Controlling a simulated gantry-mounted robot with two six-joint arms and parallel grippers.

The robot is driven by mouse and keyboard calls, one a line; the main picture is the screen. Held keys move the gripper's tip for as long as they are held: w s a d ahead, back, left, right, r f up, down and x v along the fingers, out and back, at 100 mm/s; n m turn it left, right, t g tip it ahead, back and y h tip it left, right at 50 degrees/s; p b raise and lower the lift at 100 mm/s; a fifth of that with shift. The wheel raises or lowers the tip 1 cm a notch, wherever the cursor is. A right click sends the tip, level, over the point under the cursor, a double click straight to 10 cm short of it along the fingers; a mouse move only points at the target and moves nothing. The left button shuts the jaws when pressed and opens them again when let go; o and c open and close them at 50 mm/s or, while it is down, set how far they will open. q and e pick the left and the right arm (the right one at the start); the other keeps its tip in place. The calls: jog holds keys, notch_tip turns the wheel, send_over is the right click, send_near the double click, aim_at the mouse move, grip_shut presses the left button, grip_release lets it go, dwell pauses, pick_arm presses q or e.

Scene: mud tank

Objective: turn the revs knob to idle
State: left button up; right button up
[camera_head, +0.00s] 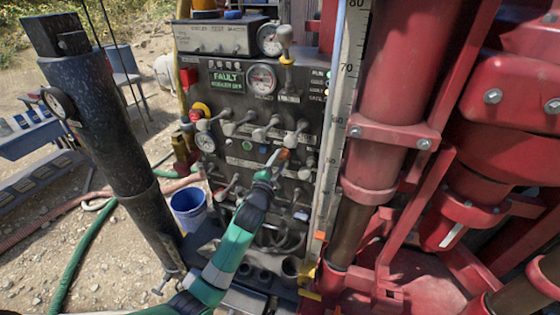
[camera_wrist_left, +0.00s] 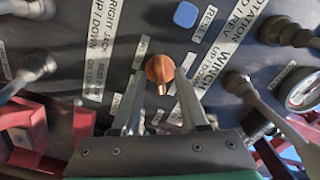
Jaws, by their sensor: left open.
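A small orange knob (camera_head: 284,154) with a pointer sits on the dark control panel (camera_head: 232,172); it appears to be the revs knob, though the label beside it is partly hidden. In the left wrist view the knob (camera_wrist_left: 160,68) shows between my fingers, its pointer aimed down toward the gripper. My left gripper (camera_head: 274,164) is open close in front of the panel. Its two fingers (camera_wrist_left: 161,90) flank the knob with gaps on both sides. I cannot tell exactly how deep the tips reach. My right gripper is in neither view.
Levers (camera_head: 262,132) stick out of the panel around the knob. A blue reset button (camera_wrist_left: 186,14) and a lever (camera_wrist_left: 247,88) are close by in the wrist view. A red mast (camera_head: 385,110) rises at the right, a black post (camera_head: 115,135) at the left. A blue bucket (camera_head: 188,207) stands below.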

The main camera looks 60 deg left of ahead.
pick_arm(q)
jog(key=shift+w+a, duration=0.15)
grip_shut()
jog(key=shift+f, duration=0.1)
dwell(0.4)
jog(key=shift+n+b, duration=3.4)
jog(key=shift+n, duration=2.7)
